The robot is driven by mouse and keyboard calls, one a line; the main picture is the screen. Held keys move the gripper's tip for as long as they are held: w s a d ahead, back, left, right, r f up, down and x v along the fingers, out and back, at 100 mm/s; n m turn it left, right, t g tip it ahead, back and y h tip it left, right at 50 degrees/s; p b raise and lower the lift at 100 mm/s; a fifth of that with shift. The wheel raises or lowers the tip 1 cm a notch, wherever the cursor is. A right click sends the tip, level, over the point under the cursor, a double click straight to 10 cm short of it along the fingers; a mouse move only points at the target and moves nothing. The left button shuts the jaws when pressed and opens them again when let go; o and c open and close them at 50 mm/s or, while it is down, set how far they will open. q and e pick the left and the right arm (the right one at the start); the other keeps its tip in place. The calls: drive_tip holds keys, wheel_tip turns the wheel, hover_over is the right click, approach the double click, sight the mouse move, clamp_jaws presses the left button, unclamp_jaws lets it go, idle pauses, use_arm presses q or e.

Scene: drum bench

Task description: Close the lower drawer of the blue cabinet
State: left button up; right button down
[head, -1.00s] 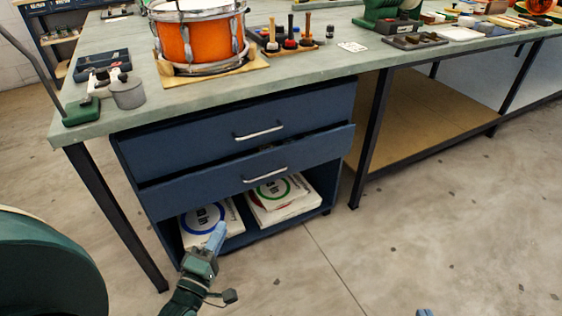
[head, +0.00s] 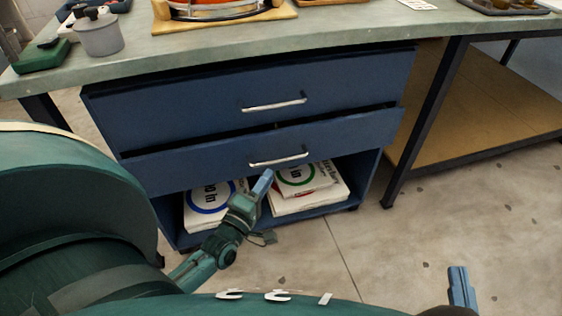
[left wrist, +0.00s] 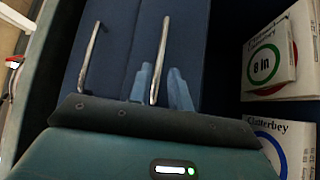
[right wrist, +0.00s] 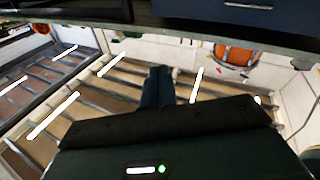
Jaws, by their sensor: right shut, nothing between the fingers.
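The blue cabinet (head: 378,170) stands under the bench. Its lower drawer (head: 210,164) stands out a little, with a dark gap above its front. The lower drawer's handle (head: 278,160) is a silver bar. My left gripper (head: 264,180) is just below and in front of this handle. In the left wrist view my left gripper (left wrist: 160,88) is open, its blue fingers either side of the lower handle (left wrist: 160,60) in the picture; I cannot tell whether they touch it. My right gripper (head: 459,285) is shut and empty, low at the right; its fingers show in the right wrist view (right wrist: 158,88).
The upper drawer (head: 180,110) has its own handle (head: 274,105). White boxes (head: 310,200) with printed rings lie on the open shelf below. The bench top (head: 330,30) overhangs the cabinet. A black bench leg (head: 425,125) stands to the right, with clear floor before it.

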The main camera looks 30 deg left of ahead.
sight(280, 160)
use_arm(q)
drive_tip(key=w, duration=0.2)
drive_tip(key=w+b, duration=0.1)
drive_tip(key=w, duration=0.2)
drive_tip(key=w+r, duration=0.1)
drive_tip(key=w, duration=0.1)
drive_tip(key=shift+w+a, duration=0.25)
drive_tip(key=shift+w, duration=0.1)
drive_tip(key=shift+c, duration=0.3)
clamp_jaws()
drive_tip(key=shift+f+b, duration=0.1)
drive_tip(key=shift+b, duration=0.2)
